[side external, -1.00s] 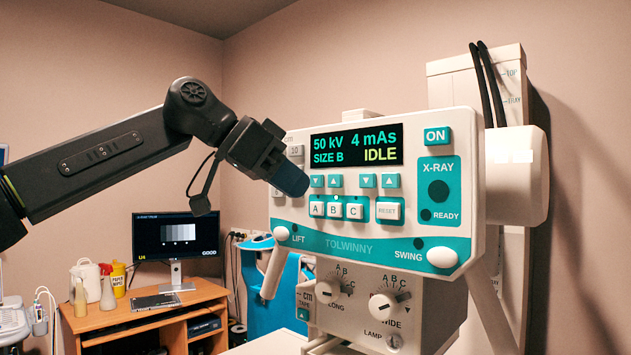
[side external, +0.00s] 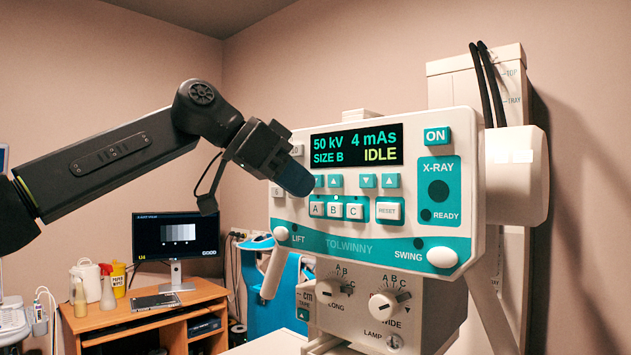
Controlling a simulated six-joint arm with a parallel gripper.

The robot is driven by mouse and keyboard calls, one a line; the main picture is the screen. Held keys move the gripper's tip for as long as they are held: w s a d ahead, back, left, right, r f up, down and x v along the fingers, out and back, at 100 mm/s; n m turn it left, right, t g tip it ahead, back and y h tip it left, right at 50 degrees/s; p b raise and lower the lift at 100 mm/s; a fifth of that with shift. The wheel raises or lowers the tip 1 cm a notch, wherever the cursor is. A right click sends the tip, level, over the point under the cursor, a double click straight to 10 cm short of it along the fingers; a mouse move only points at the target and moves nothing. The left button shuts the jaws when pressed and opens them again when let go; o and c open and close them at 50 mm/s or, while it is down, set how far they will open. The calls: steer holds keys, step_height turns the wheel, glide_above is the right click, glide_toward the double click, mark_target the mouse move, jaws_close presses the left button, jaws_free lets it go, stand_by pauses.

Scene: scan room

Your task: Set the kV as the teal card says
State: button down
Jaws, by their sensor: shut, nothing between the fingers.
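The white control panel (side external: 300,222) faces me in the middle of the side view. Its display (side external: 358,148) reads 50 kV, 4 mAs, SIZE B and IDLE. Below the kV reading are teal arrow keys. The kV up key (side external: 336,181) is in plain view. The kV down key is partly hidden behind the fingertips. My gripper (side external: 300,182) is shut and empty, with its dark blue tip at or just in front of the kV down key. I cannot tell whether it touches. I cannot make out a teal card in this view.
The mAs keys (side external: 379,181) are to the right, and the A, B, C keys (side external: 336,208) and RESET key (side external: 388,210) lie below. The ON key (side external: 436,136) is at upper right. Below hangs a box with dials (side external: 384,304). A desk (side external: 150,325) with a monitor (side external: 178,240) stands behind at left.

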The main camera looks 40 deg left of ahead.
steer(key=shift+w, duration=0.25)
steer(key=shift+s, duration=0.1)
stand_by(0.4)
steer(key=shift+s, duration=0.7)
steer(key=shift+s, duration=0.1)
steer(key=s, duration=0.5)
steer(key=shift+w, duration=0.1)
stand_by(0.7)
steer(key=s+a+f+n+g+y, duration=0.1)
steer(key=s+f, duration=0.4)
steer(key=f, duration=0.6)
steer(key=s+a+f+n+g+y, duration=0.1)
steer(key=s+f, duration=0.4)
steer(key=f, duration=0.6)
steer(key=s+a+f+n+g+y, duration=0.1)
steer(key=s+a+f+n+y, duration=0.2)
steer(key=f, duration=0.9)
steer(key=shift+s+a+n+g+y, duration=0.3)
steer(key=shift+s+a+n, duration=0.2)
steer(key=shift+s+a, duration=0.4)
